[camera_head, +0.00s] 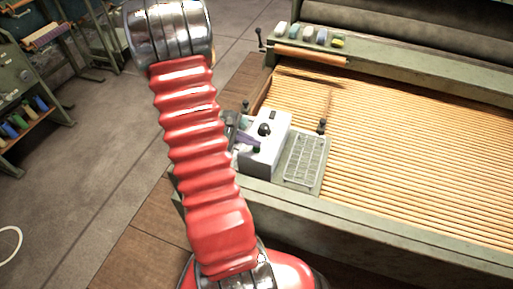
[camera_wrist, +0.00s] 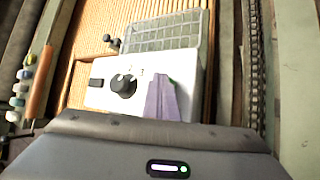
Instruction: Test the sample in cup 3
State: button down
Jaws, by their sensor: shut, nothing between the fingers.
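A white instrument box (camera_head: 268,152) with a black dial stands at the near left corner of the slatted bed. It also fills the middle of the wrist view (camera_wrist: 100,98), where the dial (camera_wrist: 124,86) sits left of my gripper. My gripper (camera_wrist: 160,77) shows as two purple fingers closed together, with nothing between them. The fingertips lie over the box's face, close to a small green spot (camera_wrist: 173,81); I cannot tell whether they touch. In the head view, my red arm partly hides the gripper. I cannot make out any numbered cup.
A grey gridded tray (camera_head: 306,158) lies right of the box. The slatted bed (camera_head: 410,150) spreads to the right. A ledge with several coloured pieces (camera_head: 310,35) and an orange roller (camera_head: 311,54) is behind.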

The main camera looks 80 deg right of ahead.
aim_at(253, 149)
jog(key=shift+r, duration=0.8)
jog(key=shift+r, duration=2.55)
jog(key=shift+m+y, duration=0.5)
jog(key=shift+y, duration=0.2)
jog(key=a, duration=0.1)
jog(key=a+f, duration=0.2)
jog(key=shift+a, duration=0.3)
jog(key=w+a+r+t+y, duration=0.1)
jog(key=w+a+r+t, duration=0.3)
jog(key=w+a+r, duration=0.55)
jog(key=w+a+r+t, duration=0.2)
jog(key=w+a+t, duration=0.35)
jog(key=a, duration=0.85)
jog(key=w+a+r+n+t+y, duration=0.1)
jog(key=a+r, duration=0.4)
jog(key=a, duration=0.5)
jog(key=w+a+r+n+t+y, duration=0.1)
jog(key=a+r, duration=0.4)
jog(key=a, duration=0.5)
jog(key=shift+w+n+t, duration=0.5)
jog(key=shift+n+t, duration=0.5)
jog(key=shift+t, duration=0.05)
